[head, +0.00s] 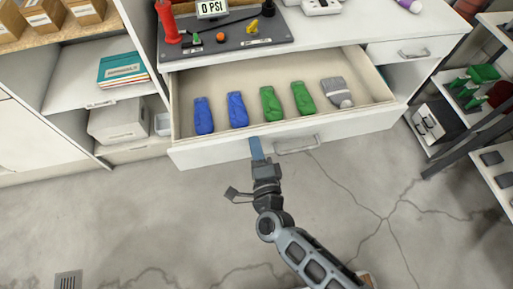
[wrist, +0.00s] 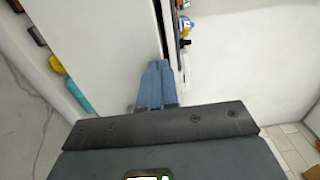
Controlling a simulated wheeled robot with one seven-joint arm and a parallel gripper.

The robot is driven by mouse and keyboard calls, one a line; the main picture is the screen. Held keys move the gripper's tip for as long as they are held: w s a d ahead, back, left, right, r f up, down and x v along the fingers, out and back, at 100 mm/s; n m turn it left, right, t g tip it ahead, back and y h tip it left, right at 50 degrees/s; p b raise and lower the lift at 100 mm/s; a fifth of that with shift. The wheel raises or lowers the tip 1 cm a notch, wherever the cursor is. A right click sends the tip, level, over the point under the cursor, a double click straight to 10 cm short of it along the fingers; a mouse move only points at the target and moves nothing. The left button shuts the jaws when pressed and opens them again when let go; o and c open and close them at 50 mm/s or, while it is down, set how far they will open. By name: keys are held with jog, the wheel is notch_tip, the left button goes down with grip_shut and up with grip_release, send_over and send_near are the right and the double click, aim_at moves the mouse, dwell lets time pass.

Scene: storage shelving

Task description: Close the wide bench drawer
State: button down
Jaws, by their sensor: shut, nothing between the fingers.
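The wide bench drawer (head: 210,152) is pulled open below the bench top in the head view. The wrist view shows the closed fingertips (wrist: 158,65) side by side against white panels.
A test board (head: 225,40) with a red cylinder stands on the bench top. A smaller drawer (head: 415,50) at the right is shut. Open shelves with books (head: 124,69) stand at the left, and a metal rack (head: 490,127) at the right.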

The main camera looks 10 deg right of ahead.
jog(key=w+b, duration=1.1)
jog(key=w, duration=1.3)
jog(key=shift+w+f, duration=0.15)
jog(key=shift+w, duration=0.2)
jog(key=shift+w+b, duration=0.5)
jog(key=shift+w, duration=0.25)
jog(key=shift+s, duration=0.1)
